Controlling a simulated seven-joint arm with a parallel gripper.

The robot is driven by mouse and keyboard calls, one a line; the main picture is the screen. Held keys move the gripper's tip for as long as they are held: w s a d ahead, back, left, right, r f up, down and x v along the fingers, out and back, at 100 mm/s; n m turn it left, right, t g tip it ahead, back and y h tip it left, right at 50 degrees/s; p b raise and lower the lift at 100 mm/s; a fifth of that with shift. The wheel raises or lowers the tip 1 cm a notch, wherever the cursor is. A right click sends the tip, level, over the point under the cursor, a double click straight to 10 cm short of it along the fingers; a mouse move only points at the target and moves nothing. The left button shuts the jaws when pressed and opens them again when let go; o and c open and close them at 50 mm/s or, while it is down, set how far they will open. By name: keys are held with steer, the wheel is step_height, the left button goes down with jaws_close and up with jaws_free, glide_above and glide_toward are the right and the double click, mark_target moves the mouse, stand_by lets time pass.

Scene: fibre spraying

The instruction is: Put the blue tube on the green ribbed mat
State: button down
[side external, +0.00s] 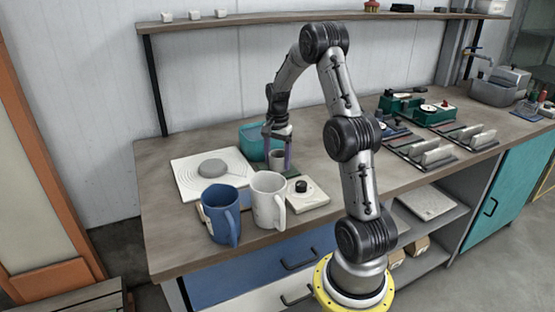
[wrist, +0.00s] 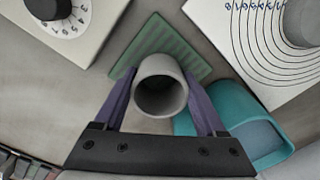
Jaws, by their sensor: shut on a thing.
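My gripper (wrist: 160,100) is shut on a hollow round tube (wrist: 162,91), with one purple finger on each side of it. The tube looks grey rather than blue in both views, and its open end faces the wrist camera. In the side external view the tube (side external: 277,159) is upright and low over the bench. The green ribbed mat (wrist: 158,36) lies just beyond the tube in the wrist view, and the tube covers part of its near edge. In the side view only a sliver of the mat (side external: 291,172) shows. I cannot tell whether the tube touches it.
A teal bin (wrist: 243,122) stands close beside the right finger. A white board with rings and a grey disc (side external: 188,176) lies to the left. A blue mug (side external: 218,216), a white mug (side external: 266,204) and a dial box (side external: 308,199) stand in front.

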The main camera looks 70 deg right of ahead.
steer(key=shift+f, duration=0.15)
jaws_free()
step_height(320, 180, up, 12)
steer(key=shift+r, duration=0.2)
stand_by(0.6)
